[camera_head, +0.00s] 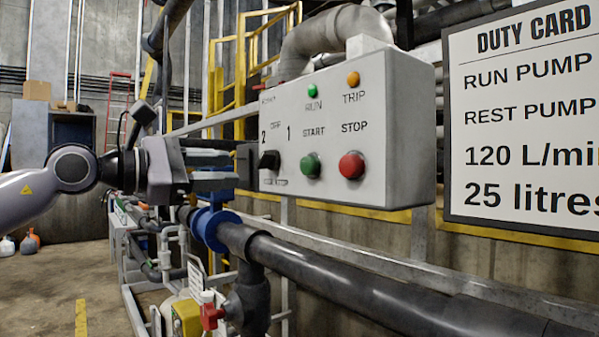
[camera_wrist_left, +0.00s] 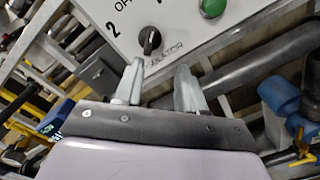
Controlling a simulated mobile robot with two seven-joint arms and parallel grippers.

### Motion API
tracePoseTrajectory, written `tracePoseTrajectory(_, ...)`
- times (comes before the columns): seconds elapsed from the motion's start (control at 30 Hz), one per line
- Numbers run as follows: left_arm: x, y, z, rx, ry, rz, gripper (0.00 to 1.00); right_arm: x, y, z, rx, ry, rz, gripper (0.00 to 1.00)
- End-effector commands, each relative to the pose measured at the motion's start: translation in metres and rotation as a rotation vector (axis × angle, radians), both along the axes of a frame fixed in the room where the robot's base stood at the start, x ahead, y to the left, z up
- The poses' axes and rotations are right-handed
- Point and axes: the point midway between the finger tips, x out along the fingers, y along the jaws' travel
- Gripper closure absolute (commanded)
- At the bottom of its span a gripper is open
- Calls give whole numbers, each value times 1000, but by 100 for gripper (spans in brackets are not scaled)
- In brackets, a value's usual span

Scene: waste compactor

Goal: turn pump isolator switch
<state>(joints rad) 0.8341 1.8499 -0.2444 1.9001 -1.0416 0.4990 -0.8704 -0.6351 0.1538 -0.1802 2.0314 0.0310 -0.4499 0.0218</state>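The pump isolator switch is a black rotary knob (camera_head: 270,160) at the lower left of the grey control box (camera_head: 400,120), under the marks 2, OFF and 1. In the left wrist view the knob (camera_wrist_left: 150,40) shows just beyond my fingertips, with a pale line on its face. I cannot tell which mark it points to. My left gripper (camera_head: 236,168) is to the left of the knob, close to the box. In the left wrist view its two fingers (camera_wrist_left: 160,72) are apart with nothing between them. The knob appears clear of the fingers. My right gripper is out of view.
The box also carries a green START button (camera_head: 310,165), a red STOP button (camera_head: 351,166) and two lamps. A duty card sign (camera_head: 520,120) hangs at the right. A dark pipe (camera_head: 330,270) and a blue flange (camera_head: 208,228) lie below my left gripper.

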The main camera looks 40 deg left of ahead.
Motion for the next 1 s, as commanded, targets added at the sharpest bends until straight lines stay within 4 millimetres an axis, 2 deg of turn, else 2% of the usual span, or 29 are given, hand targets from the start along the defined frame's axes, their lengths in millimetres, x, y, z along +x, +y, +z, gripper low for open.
tracePoseTrajectory(0.1, -13, 9, 12, 80, -29, 48, 61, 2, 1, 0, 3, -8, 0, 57)
tracePoseTrajectory(0.27, -13, 11, 16, 101, -34, 59, 61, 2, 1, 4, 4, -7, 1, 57)
tracePoseTrajectory(0.5, 5, 5, 17, 98, -30, 57, 61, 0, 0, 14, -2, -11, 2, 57)
tracePoseTrajectory(1.0, 40, -5, 16, 96, -32, 57, 61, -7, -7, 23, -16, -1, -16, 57)
